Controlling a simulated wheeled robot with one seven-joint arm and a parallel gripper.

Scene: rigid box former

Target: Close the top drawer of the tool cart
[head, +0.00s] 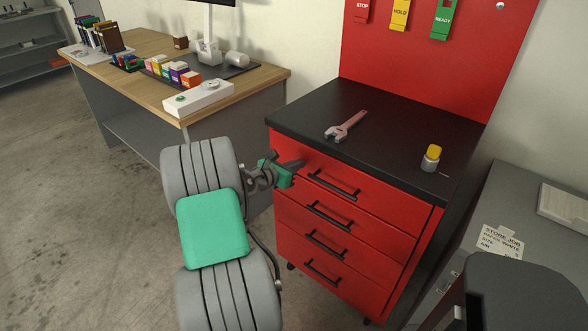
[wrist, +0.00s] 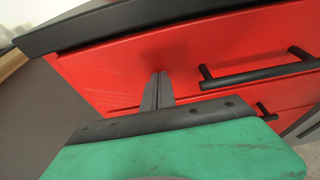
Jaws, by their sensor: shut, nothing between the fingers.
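The red tool cart (head: 440,245) has a black top and a stack of red drawers with black bar handles. Its top drawer (head: 380,205) looks flush or nearly flush under the worktop; I cannot make out a clear gap. Its handle (head: 333,185) is right of my gripper (head: 302,163). My gripper is shut and empty, its fingers pointing at the left part of the drawer front. In the wrist view, the fingertips (wrist: 162,75) overlap the red top drawer front (wrist: 120,70), left of the black handle (wrist: 255,73). They are touching it or very close; I cannot tell which.
A wrench (head: 346,126) and a yellow-capped container (head: 431,158) lie on the cart's top. A wooden desk (head: 135,85) with books and boxes stands at left. A grey surface (head: 510,215) with papers and a dark chair-like shape (head: 525,295) are at right. Floor at left is clear.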

